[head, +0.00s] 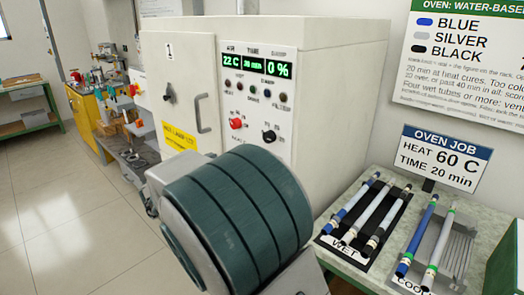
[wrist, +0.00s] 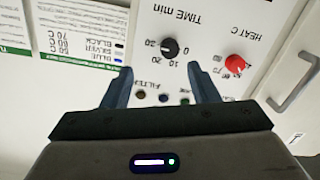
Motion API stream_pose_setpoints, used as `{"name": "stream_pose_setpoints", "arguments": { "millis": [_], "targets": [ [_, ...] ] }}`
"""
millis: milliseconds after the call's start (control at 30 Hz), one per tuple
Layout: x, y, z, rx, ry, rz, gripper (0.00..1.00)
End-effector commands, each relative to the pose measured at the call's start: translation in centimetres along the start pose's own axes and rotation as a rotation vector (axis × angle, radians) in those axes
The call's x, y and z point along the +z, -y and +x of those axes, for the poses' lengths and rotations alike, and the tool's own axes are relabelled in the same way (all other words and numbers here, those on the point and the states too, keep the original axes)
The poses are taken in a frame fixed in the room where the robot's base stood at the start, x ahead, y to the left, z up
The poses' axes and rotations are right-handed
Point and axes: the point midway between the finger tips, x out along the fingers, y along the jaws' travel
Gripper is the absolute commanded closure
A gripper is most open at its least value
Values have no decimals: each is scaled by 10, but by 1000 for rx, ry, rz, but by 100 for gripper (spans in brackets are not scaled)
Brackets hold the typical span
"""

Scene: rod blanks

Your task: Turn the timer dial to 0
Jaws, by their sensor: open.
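The timer dial (head: 269,136) is a black knob on the oven's white control panel, right of the red heat dial (head: 236,123). In the wrist view, which is upside down, the timer dial (wrist: 170,47) sits below the label "TIME min". Its exact pointer direction is too small to tell. The oven display (head: 254,65) reads 22 C, 20 min and 0 %. My gripper (wrist: 161,80) is open and empty, its fingers spread either side of the dial's line and apart from it. In the head view my arm hides the gripper.
The oven door with its handle (head: 203,113) is shut, left of the panel. At right, a bench holds a black wet rack (head: 330,240) and a cooling rack with colored rods. A job card (head: 443,160) reads 60 C, 20 min. Floor at left is clear.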

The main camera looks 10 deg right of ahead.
Motion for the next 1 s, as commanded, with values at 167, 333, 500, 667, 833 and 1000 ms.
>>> {"name": "stream_pose_setpoints", "arguments": {
  "millis": [167,333,500,667,833,1000],
  "targets": [
    [-9,15,-7,-17,-76,48,46],
    [-13,14,17,-15,-77,50,46],
    [-16,15,53,-16,-76,48,46],
    [-18,16,86,-16,-76,47,46],
    [-19,17,112,-18,-76,47,46],
    [-19,17,124,-19,-74,49,46]
  ]
}}
